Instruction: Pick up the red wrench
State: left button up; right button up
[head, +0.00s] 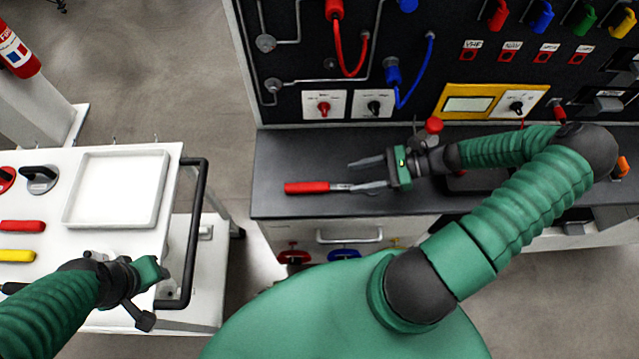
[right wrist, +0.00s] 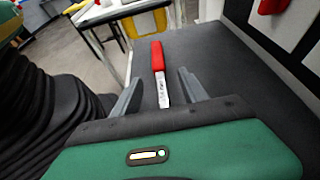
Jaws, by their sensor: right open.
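The red wrench (head: 308,188) lies on the dark worktop, its red handle toward the left and its metal end toward my right gripper. My right gripper (head: 367,174) is open just above the worktop, at the wrench's metal end. In the right wrist view the red wrench (right wrist: 158,62) lies ahead, its metal shank running back between the two open fingers (right wrist: 160,95). Its near end is hidden behind the gripper body.
The dark worktop (head: 275,150) stands below a panel with hoses, knobs and a yellow-framed display (head: 466,104). The white cart (head: 130,300) holds a white tray (head: 117,153), a red handle (head: 22,226) and a yellow handle (head: 17,255). A gap of floor separates cart and worktop.

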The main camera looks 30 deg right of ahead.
aim_at(325, 185)
jog(key=x, duration=0.5)
jog(key=shift+w+a+f, duration=0.15)
jog(key=shift+w+f, duration=0.05)
jog(key=shift+w, duration=0.15)
jog(key=x, duration=0.4)
jog(key=shift+s+a, duration=0.15)
jog(key=shift+a, duration=0.45)
jog(key=shift+w+a+f, duration=0.2)
jog(key=shift+w, duration=0.05)
grip_shut()
